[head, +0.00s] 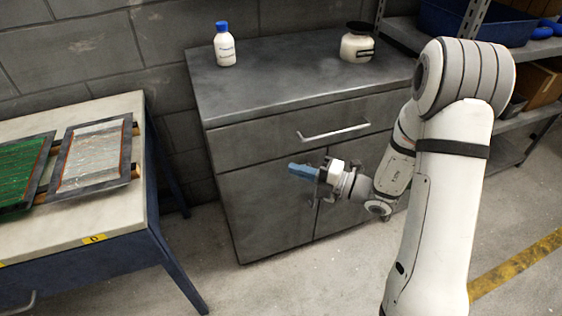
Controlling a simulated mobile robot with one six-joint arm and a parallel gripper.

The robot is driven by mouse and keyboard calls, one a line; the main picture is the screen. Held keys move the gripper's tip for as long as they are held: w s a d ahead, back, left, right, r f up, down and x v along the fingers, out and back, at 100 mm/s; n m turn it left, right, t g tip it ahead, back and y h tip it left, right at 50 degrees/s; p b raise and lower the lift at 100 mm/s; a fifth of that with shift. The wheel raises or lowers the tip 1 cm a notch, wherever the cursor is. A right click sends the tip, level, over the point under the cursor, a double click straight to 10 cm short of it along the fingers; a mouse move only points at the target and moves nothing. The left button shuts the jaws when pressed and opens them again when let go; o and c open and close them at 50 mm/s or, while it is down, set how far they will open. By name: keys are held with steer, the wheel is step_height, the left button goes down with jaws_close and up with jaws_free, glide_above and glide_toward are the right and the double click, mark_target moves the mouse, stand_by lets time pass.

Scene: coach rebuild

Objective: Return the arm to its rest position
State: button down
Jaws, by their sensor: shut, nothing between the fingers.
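My arm is white and grey and reaches up from the bottom right in the head view, then bends down and left. My gripper (303,172), with blue fingers, points left in front of the grey cabinet (250,190), below its drawer handle. It is shut with nothing in it. From this view I cannot tell whether it touches the cabinet door.
A white bottle with a blue cap (224,46) and a cream jar (357,43) stand on the cabinet top. A bench (92,231) with framed panels (92,158) is at left. Shelves (520,50) with a blue bin (478,20) stand at right. Floor shows between bench and cabinet.

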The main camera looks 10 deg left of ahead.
steer(key=s+d+r+n+g+h+p, duration=0.2)
steer(key=s+r+n+g+h+p, duration=0.2)
steer(key=s+r+n, duration=0.5)
steer(key=s+d+r+n+g+h+p, duration=0.2)
steer(key=s+r+n+g+h+p, duration=0.3)
steer(key=n, duration=0.8)
steer(key=s+d+r+n+t+h+p, duration=0.3)
steer(key=d+r+n+t+h+p, duration=0.3)
steer(key=d+n, duration=0.7)
step_height(320, 180, up, 5)
steer(key=n+h, duration=0.2)
steer(key=n, duration=0.2)
steer(key=shift+s+d+f, duration=0.2)
steer(key=shift+s+d, duration=0.15)
